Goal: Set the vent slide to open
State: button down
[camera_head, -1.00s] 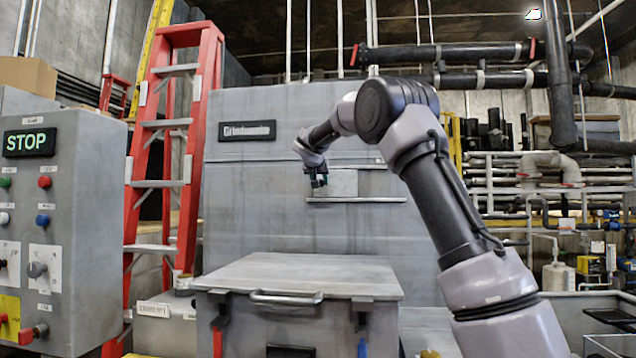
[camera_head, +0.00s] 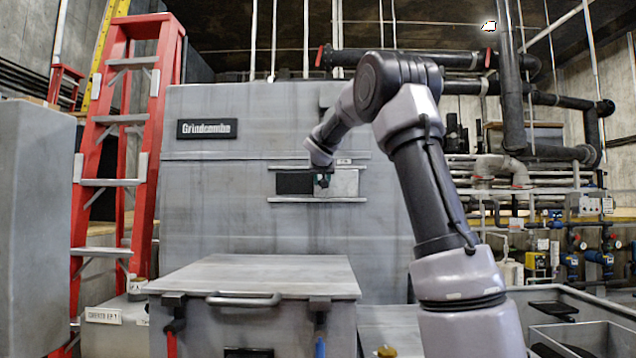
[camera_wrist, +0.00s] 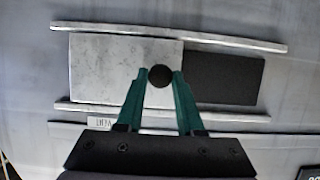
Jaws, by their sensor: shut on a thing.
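The vent slide (camera_head: 344,182) is a light grey plate between two horizontal rails on the front of the grey machine. It sits at the right part of the rails. A dark vent opening (camera_head: 295,183) shows to its left. In the wrist view the slide (camera_wrist: 110,68) is on the left and the dark opening (camera_wrist: 224,79) on the right. My gripper (camera_head: 322,180) is at the slide's edge beside the opening. In the wrist view its green fingers are shut on the round black knob (camera_wrist: 160,76) of the slide. The fingers hide the knob's sides.
A closed grey bin lid with a handle (camera_head: 243,299) stands low in front of the machine. A red ladder (camera_head: 117,150) is on the left, next to a grey cabinet (camera_head: 35,230). Pipes (camera_head: 510,172) run along the right.

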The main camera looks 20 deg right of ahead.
jog(key=shift+d, duration=0.3)
jog(key=c, duration=0.5)
grip_release()
jog(key=shift+c, duration=0.2)
jog(key=shift+s, duration=0.1)
jog(key=v, duration=1)
jog(key=shift+s+a+r, duration=0.15)
jog(key=shift+s+r, duration=0.05)
jog(key=shift+s, duration=0.1)
